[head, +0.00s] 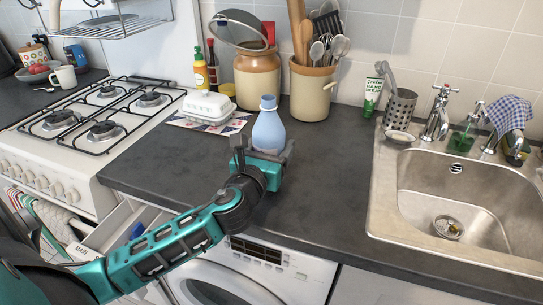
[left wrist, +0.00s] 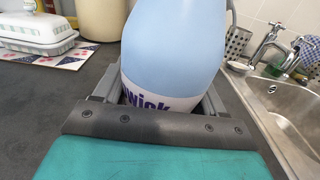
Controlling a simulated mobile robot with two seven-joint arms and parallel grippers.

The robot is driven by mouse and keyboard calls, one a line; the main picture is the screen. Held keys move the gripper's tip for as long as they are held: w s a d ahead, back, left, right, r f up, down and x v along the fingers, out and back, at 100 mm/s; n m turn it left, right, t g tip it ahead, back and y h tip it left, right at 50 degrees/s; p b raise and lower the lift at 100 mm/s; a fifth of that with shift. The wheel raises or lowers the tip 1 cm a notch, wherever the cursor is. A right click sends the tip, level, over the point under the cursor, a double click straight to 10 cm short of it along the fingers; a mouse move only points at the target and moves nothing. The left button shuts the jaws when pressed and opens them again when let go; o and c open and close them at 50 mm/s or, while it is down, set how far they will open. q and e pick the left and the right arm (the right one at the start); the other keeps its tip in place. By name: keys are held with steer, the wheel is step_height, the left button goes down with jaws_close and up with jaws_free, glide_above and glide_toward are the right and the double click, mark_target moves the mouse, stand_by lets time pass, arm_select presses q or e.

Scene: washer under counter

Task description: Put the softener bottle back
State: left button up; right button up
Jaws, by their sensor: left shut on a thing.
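The softener bottle (head: 268,130) is light blue with a narrow neck. It stands upright over the dark counter, in front of the utensil crock. My left gripper (head: 265,153) is shut around its lower part. In the left wrist view the bottle (left wrist: 172,45) fills the space between the fingers (left wrist: 160,95), and part of a white label with dark letters shows. The base is hidden by the gripper, so I cannot tell whether it touches the counter. My right gripper is in neither view.
A utensil crock (head: 312,92) and a brown jar (head: 257,82) stand behind the bottle. A white butter dish (head: 208,106) sits to the left, beside the gas hob (head: 100,115). The sink (head: 465,195) is on the right. The washer (head: 265,275) is below the counter. Bare counter (head: 335,165) lies right of the bottle.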

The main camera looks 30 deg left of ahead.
arm_select(q)
steer(key=shift+f, duration=1.05)
steer(key=shift+b, duration=0.3)
steer(key=shift+f, duration=0.2)
steer(key=o, duration=1.4)
steer(key=shift+o, duration=0.2)
steer(key=shift+r, duration=0.2)
steer(key=v, duration=1)
steer(key=shift+s+f+b, duration=0.1)
steer(key=shift+s+b, duration=0.25)
steer(key=shift+s, duration=0.05)
steer(key=shift+s+d, duration=0.2)
steer(key=shift+s, duration=0.4)
